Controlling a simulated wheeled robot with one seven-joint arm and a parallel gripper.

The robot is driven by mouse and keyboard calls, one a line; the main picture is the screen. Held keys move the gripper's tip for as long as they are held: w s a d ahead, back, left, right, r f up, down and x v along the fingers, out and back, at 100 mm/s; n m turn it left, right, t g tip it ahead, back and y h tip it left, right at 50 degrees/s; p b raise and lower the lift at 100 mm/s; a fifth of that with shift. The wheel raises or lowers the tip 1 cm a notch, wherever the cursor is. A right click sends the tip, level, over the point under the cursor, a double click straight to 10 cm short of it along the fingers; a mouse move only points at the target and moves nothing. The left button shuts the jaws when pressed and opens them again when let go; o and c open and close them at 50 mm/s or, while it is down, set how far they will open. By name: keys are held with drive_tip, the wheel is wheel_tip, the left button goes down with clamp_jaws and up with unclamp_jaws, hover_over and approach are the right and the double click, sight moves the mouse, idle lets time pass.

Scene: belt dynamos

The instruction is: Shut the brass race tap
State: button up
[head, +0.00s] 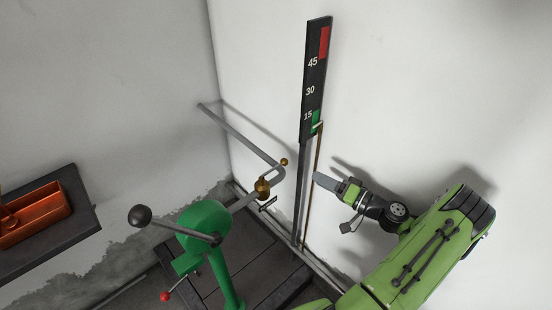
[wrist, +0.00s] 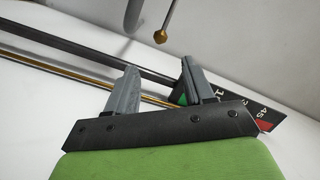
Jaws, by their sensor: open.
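The brass race tap (head: 263,188) sits on a grey pipe near the wall corner in the head view. A thin lever with a small brass ball (head: 284,161) rises from near it; a brass knob on a rod (wrist: 161,37) shows at the top of the wrist view. My gripper (head: 318,178) is to the right of the tap, apart from it, near the gauge post. In the wrist view my gripper (wrist: 158,75) has its two fingers spread with nothing held between them. The tap's body is out of the wrist view.
A black gauge board (head: 315,80) marked 15, 30 and 45 stands against the wall, with a thin brass rod (head: 318,155) beside its post. An orange tray (head: 40,215) lies on a dark shelf (head: 85,215).

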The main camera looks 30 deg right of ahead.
sight(286, 163)
drive_tip(key=x, duration=1.5)
drive_tip(key=shift+w+a+b, duration=0.15)
drive_tip(key=shift+b, duration=0.2)
clamp_jaws()
